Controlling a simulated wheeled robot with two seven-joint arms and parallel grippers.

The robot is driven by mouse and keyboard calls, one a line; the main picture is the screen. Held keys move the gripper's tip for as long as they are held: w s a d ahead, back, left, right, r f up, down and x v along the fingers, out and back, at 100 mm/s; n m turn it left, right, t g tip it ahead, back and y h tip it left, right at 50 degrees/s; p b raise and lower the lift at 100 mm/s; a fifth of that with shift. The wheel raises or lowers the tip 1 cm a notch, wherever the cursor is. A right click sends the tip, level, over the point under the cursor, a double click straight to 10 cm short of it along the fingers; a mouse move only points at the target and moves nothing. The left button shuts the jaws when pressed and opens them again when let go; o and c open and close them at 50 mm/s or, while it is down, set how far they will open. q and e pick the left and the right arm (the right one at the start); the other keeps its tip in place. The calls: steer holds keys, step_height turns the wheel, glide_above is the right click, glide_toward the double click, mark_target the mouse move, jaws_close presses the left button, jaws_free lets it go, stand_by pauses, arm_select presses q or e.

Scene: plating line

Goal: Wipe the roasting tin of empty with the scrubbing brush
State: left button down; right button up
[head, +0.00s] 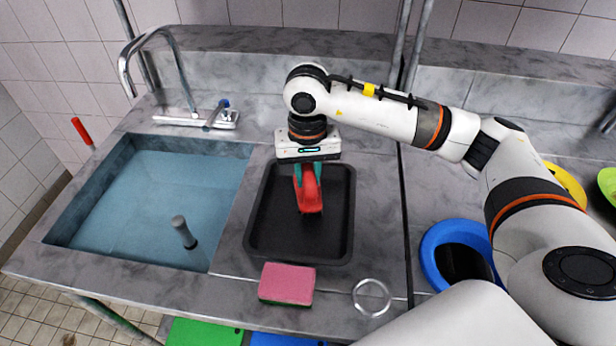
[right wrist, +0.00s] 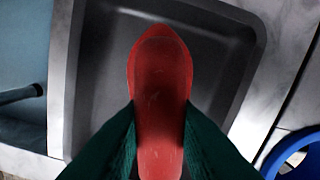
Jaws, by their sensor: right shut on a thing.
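The black roasting tin (head: 262,235) lies on the grey marbled counter, right of the sink. It also fills much of the right wrist view (right wrist: 100,75), and its visible floor looks bare. The red scrubbing brush (head: 311,195) is held over the inside of the tin. In the right wrist view the brush (right wrist: 160,100) sits between the green fingers. My right gripper (head: 308,172) is shut on the brush. I cannot tell whether the brush touches the tin's floor, as its underside is hidden. My left gripper is not in view.
A water-filled sink (head: 150,205) with a dark-handled thing (head: 184,232) in it lies to the left. A pink sponge (head: 287,284) and a clear ring (head: 371,297) lie in front of the tin. A blue bowl (head: 432,262) stands to the right. A tap (head: 175,60) stands behind the sink.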

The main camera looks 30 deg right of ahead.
step_height(320, 180, up, 3)
steer(key=shift+f+p, duration=0.2)
steer(key=shift+p, duration=0.25)
steer(key=shift+r+p, duration=0.35)
steer(key=shift+r, duration=1.15)
